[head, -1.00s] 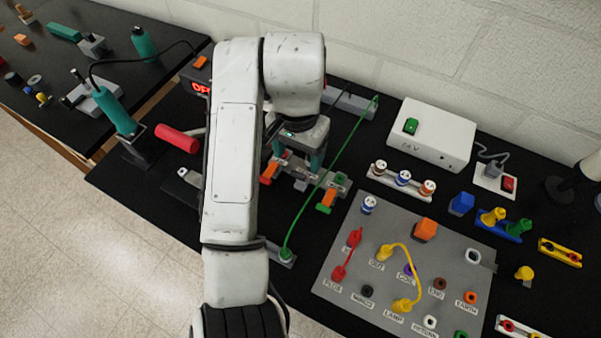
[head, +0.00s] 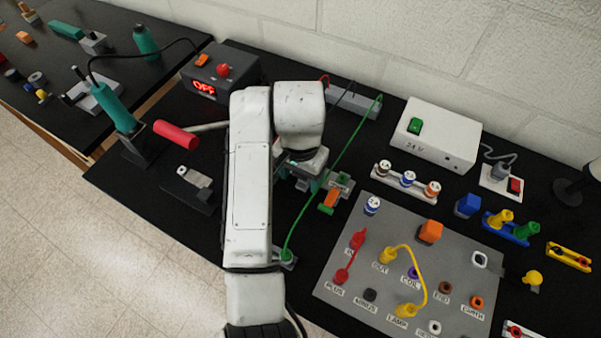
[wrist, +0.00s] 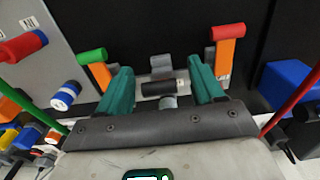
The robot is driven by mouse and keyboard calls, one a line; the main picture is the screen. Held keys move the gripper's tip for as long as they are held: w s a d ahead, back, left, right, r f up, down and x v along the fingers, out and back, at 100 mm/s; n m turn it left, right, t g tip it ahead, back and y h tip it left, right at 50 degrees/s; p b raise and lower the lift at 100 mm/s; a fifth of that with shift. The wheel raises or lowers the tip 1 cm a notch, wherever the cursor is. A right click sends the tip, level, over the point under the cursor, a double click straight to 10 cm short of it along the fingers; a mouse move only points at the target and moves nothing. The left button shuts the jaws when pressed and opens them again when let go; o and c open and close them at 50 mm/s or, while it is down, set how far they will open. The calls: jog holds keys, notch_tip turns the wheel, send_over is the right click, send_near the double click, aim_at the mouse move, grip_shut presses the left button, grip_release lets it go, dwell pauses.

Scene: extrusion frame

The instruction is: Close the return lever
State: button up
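Two orange levers stand on a grey fixture. One has a green end (wrist: 101,74) and also shows in the head view (head: 330,200). The other has a red end (wrist: 224,56); my arm hides it in the head view. Their labels are too small to read, so I cannot tell which is the return lever. My gripper (wrist: 162,78) is open, its teal fingers apart over the fixture. A short black cylinder (wrist: 165,88) shows between the fingers, with nothing gripped. The green-ended lever is just left of the left finger in the wrist view.
A green cable (head: 322,190) arches close to my gripper. The grey socket panel (head: 335,290) lies to the right. A blue block (wrist: 288,82) is at right in the wrist view.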

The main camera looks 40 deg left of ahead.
jog(key=c, duration=0.8)
jog(key=shift+c, duration=0.2)
